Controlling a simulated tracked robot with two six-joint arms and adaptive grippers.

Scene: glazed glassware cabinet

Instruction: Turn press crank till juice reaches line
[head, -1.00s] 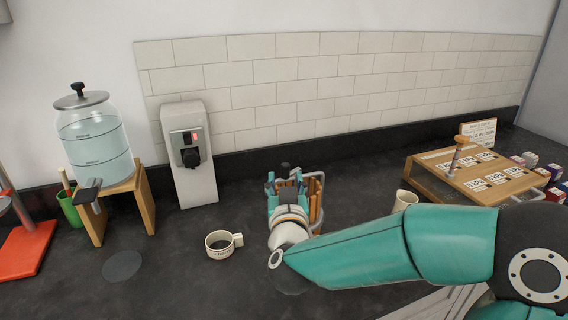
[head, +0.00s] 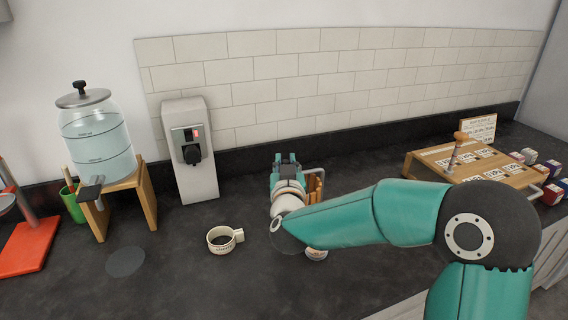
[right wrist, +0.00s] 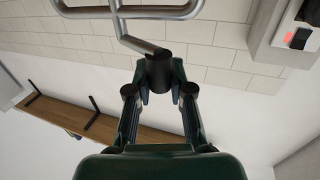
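The press (head: 318,187) stands on the dark counter, mostly hidden behind my right arm. Its orange-brown wooden slats and grey metal frame show beside the gripper. In the right wrist view, a bent metal crank (right wrist: 133,42) ends in a dark cylindrical handle (right wrist: 158,71). My right gripper (head: 285,160) has its fingers on both sides of this handle and appears closed on it; its fingers also show in the right wrist view (right wrist: 159,92). A pale container (head: 316,254) shows partly below my forearm. The juice level and its line cannot be seen. My left gripper is out of view.
A white mug (head: 222,240) stands left of the press. A grey-white dispenser (head: 190,165) stands against the wall, and a glass drink jar (head: 97,140) on a wooden stand is farther left. A wooden board with cards (head: 428,165) lies at right.

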